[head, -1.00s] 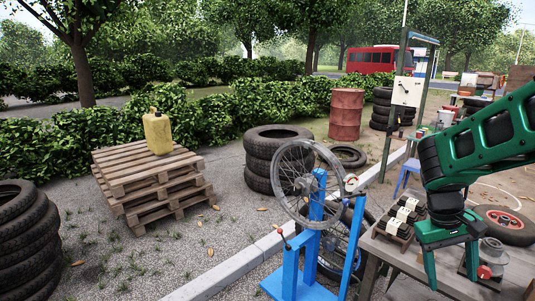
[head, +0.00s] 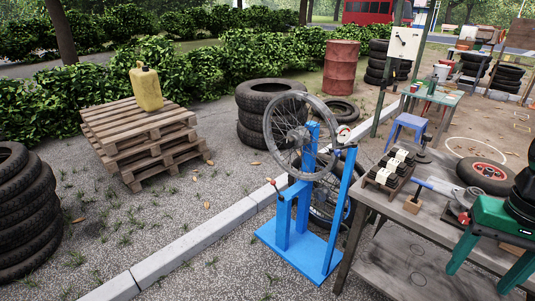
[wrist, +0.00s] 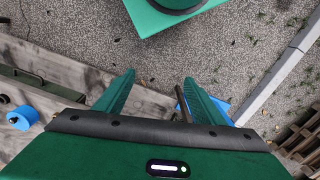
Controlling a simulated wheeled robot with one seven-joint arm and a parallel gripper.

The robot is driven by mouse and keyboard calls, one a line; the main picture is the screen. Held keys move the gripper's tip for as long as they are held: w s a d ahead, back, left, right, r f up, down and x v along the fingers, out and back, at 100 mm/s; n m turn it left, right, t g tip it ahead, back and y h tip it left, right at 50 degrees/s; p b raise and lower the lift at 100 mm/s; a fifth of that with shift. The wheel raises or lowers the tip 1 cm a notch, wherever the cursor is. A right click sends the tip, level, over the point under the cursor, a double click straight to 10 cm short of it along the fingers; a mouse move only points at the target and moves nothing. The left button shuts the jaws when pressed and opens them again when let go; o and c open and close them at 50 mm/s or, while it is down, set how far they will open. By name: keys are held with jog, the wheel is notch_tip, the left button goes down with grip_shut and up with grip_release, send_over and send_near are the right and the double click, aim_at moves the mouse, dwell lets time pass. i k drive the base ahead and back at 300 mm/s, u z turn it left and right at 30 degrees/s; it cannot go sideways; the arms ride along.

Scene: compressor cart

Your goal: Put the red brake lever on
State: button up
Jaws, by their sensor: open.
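A short lever with a red knob (head: 270,181) sticks out at the left of the blue wheel stand (head: 300,238), angled up to the left. This looks like the brake lever. The stand holds a spoked wheel (head: 274,138) upright. My green gripper (head: 488,270) is at the lower right, over the workbench side, well apart from the lever. In the wrist view my gripper (wrist: 159,78) is open, its fingers spread with nothing held. Part of the blue stand (wrist: 222,104) shows beside the right finger. The red knob is not visible there.
The grey workbench (head: 410,270) stands right of the stand, carrying a crate of dark blocks (head: 390,172) and a blue-handled tool (head: 436,186). A concrete curb (head: 190,245) runs left of the stand. Gravel there is clear up to the pallets (head: 150,160).

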aim_at(281, 198)
jog(key=u, duration=0.5)
jog(key=i, duration=1.15)
jog(key=z, duration=0.25)
